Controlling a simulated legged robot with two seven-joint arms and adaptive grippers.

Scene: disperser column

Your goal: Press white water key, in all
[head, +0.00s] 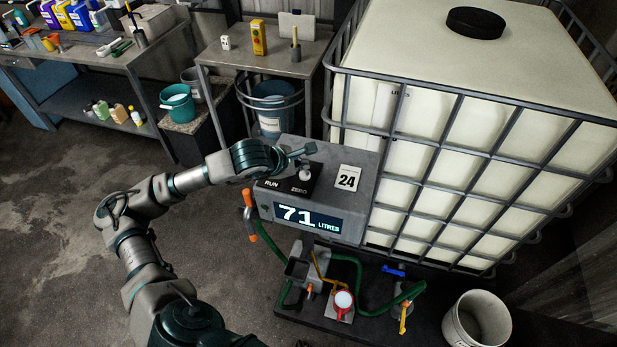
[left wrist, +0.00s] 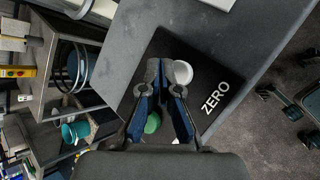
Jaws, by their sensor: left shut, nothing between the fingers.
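The grey dispenser box (head: 338,224) stands in front of the caged tank. Its display (head: 307,218) reads 71 litres. On its top is a black key panel (head: 272,184) marked RUN and ZERO. The white key (head: 304,174) is by the ZERO label; it also shows in the left wrist view (left wrist: 182,72). A green key (left wrist: 152,123) shows between my fingers there. My left gripper (head: 302,150) is shut and empty above the panel, its fingertips (left wrist: 161,68) beside the white key in the picture. Whether they touch it I cannot tell. My right gripper is out of view.
A card reading 24 (head: 347,178) lies on the box top, right of the panel. The big white tank (head: 480,60) in its metal cage rises behind. Hoses and valves (head: 343,300) sit below the box. A white bucket (head: 478,322) stands at lower right. Open floor lies left.

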